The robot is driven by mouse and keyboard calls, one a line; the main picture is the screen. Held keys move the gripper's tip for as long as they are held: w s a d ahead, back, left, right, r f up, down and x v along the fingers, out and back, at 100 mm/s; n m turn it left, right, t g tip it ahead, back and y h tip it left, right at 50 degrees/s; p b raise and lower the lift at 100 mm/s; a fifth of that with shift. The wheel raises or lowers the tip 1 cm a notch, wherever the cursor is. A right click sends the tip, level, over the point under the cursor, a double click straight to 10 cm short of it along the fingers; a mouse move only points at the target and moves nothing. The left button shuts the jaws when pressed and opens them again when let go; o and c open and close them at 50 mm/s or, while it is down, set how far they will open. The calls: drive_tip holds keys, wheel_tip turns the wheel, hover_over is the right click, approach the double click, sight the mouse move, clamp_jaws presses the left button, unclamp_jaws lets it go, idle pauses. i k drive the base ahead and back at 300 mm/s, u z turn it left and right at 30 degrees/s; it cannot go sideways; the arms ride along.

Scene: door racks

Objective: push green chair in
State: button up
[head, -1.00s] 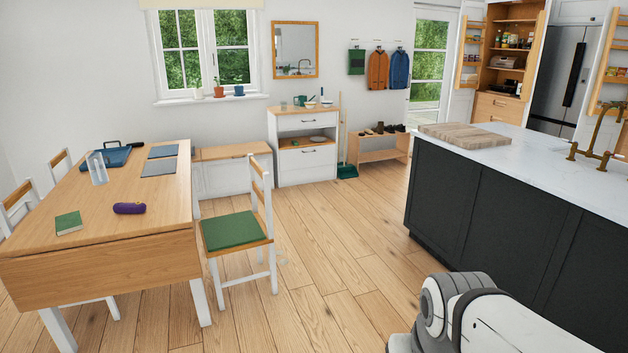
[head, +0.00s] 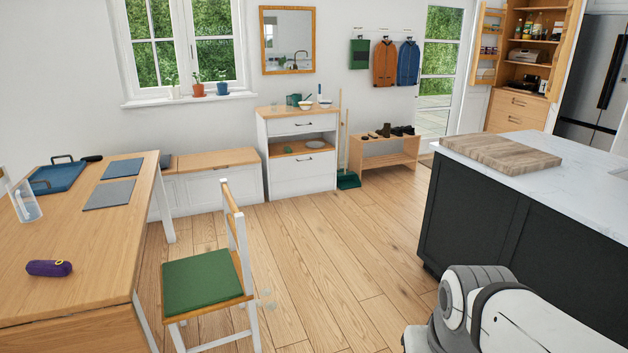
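The green chair (head: 203,282) has a green seat cushion, white legs and a wood-and-white back. It stands upright at the right side of the wooden dining table (head: 118,240), pulled out, with its back toward the right and its seat facing the table. A gap of floor shows between the seat and the table's edge. My gripper is not in view. Only a white and grey part of my arm shows at the lower right, apart from the chair.
A dark kitchen island (head: 500,225) with a pale top stands at the right. Open wooden floor (head: 335,245) lies between it and the chair. A low bench (head: 215,182) and a white drawer unit (head: 297,155) line the back wall. A purple case (head: 49,268) lies on the table.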

sight(192, 287)
drive_tip(key=u, duration=0.2)
drive_tip(key=i, duration=1.65)
drive_tip(key=u, duration=0.4)
drive_tip(key=i, duration=1.25)
drive_tip(key=u, duration=0.3)
